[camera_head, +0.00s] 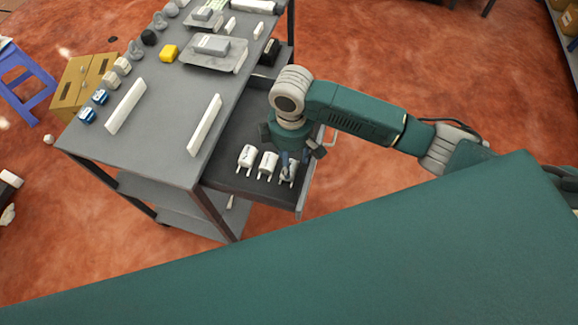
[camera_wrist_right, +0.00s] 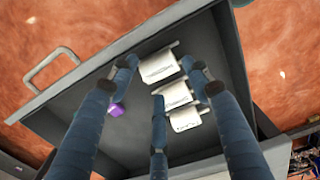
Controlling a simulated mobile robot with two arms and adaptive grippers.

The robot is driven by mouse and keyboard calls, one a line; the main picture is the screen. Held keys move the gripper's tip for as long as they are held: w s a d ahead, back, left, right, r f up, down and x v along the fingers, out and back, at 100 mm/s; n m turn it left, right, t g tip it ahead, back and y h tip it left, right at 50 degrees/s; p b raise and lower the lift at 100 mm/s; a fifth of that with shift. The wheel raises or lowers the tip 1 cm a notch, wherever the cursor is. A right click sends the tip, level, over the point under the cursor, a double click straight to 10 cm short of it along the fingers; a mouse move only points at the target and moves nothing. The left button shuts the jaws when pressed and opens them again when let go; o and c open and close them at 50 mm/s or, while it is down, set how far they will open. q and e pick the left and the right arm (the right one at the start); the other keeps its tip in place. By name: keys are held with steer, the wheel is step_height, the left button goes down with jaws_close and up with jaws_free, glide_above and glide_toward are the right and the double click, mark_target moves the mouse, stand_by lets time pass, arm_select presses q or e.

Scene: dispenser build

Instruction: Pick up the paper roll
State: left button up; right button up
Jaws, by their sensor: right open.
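Three white paper rolls lie in a row in an open grey drawer: a left roll (camera_head: 246,157), a middle roll (camera_head: 267,164) and a right roll (camera_head: 288,174). My right gripper (camera_head: 292,160) points down into the drawer at the right roll and partly covers it. In the right wrist view my right gripper (camera_wrist_right: 160,78) is open, its blue fingers spread on both sides of the nearest paper roll (camera_wrist_right: 158,67). The other two rolls, the middle one (camera_wrist_right: 176,95) and the far one (camera_wrist_right: 186,120), lie beside it. Whether a finger touches a roll cannot be told. My left gripper is not in view.
The drawer (camera_wrist_right: 60,105) has a metal handle (camera_wrist_right: 52,66) and raised walls close around the fingers. A small purple object (camera_wrist_right: 117,109) lies inside it. The grey cart top (camera_head: 165,110) above holds white bars, boxes and small blocks.

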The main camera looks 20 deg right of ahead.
steer(key=shift+f, duration=0.35)
steer(key=shift+w+f, duration=0.15)
steer(key=shift+f, duration=0.2)
steer(key=f, duration=0.2)
steer(key=f+p, duration=0.1)
steer(key=f, duration=0.1)
steer(key=shift+w+a+f, duration=0.1)
steer(key=shift+w+f, duration=0.05)
steer(key=shift+w, duration=0.05)
steer(key=shift+f, duration=0.15)
steer(key=c, duration=0.9)
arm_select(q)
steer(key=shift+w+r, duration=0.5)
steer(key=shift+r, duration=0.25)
arm_select(e)
steer(key=shift+c, duration=0.2)
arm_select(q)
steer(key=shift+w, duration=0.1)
